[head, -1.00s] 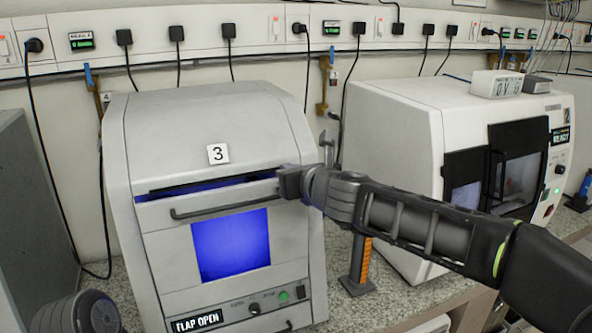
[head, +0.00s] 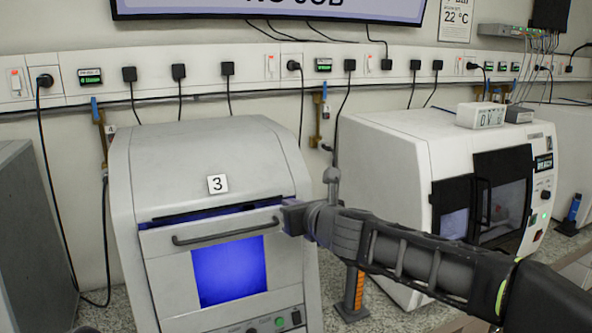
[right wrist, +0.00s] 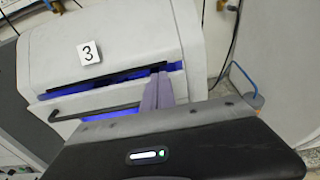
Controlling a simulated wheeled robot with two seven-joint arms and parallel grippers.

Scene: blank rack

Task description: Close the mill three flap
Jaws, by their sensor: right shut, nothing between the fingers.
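Mill three is the grey-white cabinet with the "3" label (head: 217,184), left of centre in the head view. Its front flap (head: 164,262) has a bar handle (head: 226,232) and a blue-lit window (head: 229,271). A narrow dark gap with blue light (head: 215,212) shows above the flap's top edge, so the flap stands slightly open. My right gripper (head: 286,217) is shut and empty at the flap's upper right corner. In the right wrist view its fingers (right wrist: 158,92) reach the gap's right end; contact is unclear. My left gripper is out of view.
Another white machine (head: 395,180) with dark doors stands to the right, with a small display box (head: 480,115) on top. An orange-marked post (head: 353,290) stands between the machines. A grey cabinet (head: 35,240) is at the far left. Cables hang from the wall rail (head: 200,70).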

